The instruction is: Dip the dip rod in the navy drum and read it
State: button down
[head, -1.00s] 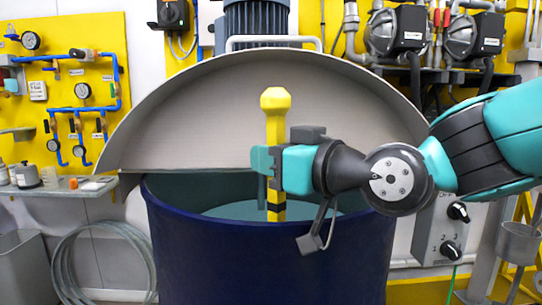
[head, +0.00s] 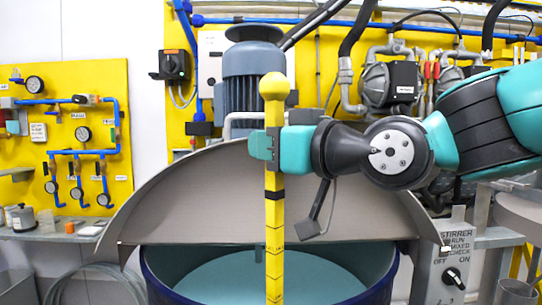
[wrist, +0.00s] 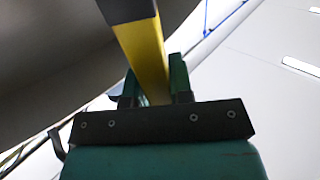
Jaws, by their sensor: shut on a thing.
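The yellow dip rod (head: 275,220) with a round knob on top stands upright in front of the navy drum (head: 378,290) in the head view. My gripper (head: 268,150) is shut on the rod below its knob. The rod has black bands and small dark markings along its lower length; its bottom end is outside the frame. The drum is open and holds pale teal liquid (head: 325,282). In the wrist view the rod (wrist: 143,50) runs up between my gripper's fingers (wrist: 155,85).
The raised grey half lid (head: 180,200) stands behind the drum opening, with a motor (head: 253,90) behind it. A stirrer switch box (head: 452,265) is at the right. A shelf with small containers (head: 22,218) is at the left.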

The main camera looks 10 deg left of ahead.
notch_tip(320, 180, up, 19)
jog(key=p, duration=1.1)
jog(key=shift+r, duration=0.2)
jog(key=shift+f, duration=0.1)
jog(key=shift+s, duration=0.3)
jog(key=s+d+b, duration=0.3)
jog(key=s+b, duration=0.6)
jog(key=s, duration=0.4)
jog(key=shift+s+d+b, duration=0.15)
jog(key=shift+s+b, duration=0.15)
jog(key=shift+s, duration=0.1)
jog(key=s+b, duration=0.1)
jog(key=b, duration=0.2)
jog(key=s+d+r+b, duration=0.1)
jog(key=b, duration=0.2)
